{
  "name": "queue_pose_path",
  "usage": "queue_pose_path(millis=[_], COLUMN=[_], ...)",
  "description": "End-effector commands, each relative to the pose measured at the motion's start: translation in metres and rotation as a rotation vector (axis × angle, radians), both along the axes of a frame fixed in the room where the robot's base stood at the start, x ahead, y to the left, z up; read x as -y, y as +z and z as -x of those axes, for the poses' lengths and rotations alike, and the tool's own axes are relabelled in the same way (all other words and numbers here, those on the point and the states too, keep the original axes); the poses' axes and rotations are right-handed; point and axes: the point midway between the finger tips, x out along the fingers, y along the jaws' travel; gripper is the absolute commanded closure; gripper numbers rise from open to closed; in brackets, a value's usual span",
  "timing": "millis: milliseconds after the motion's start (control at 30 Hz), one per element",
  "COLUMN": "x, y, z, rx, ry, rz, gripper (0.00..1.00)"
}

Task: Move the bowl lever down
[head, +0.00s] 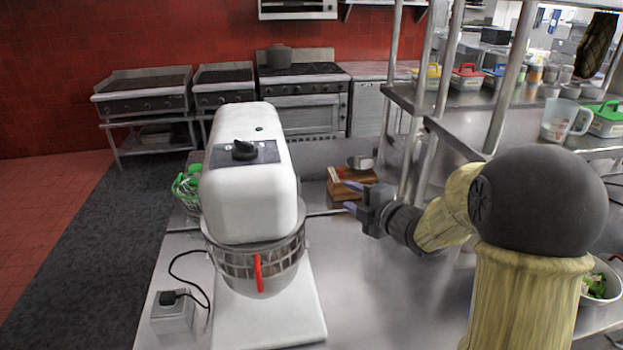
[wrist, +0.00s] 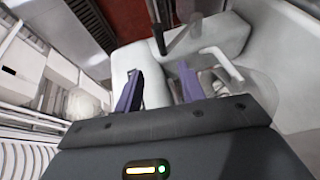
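The white stand mixer (head: 250,185) stands on the steel counter with its metal bowl (head: 265,280) under the head. A red handle (head: 258,272) hangs at the front of the bowl guard.
A green basket (head: 187,190) is left of the mixer. A power socket box (head: 172,315) with a cable is at the front left. Shelf posts (head: 440,80) rise at right.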

Motion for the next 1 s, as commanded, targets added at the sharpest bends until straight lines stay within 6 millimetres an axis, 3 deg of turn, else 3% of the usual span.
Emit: queue_pose_path(millis=[367,1000], x=[-0.009,-0.072], y=[-0.002,-0.019], z=[-0.012,-0.089], rx=[-0.005,-0.006], ry=[-0.001,-0.003], rz=[-0.001,-0.002], gripper=[0.60,0.60])
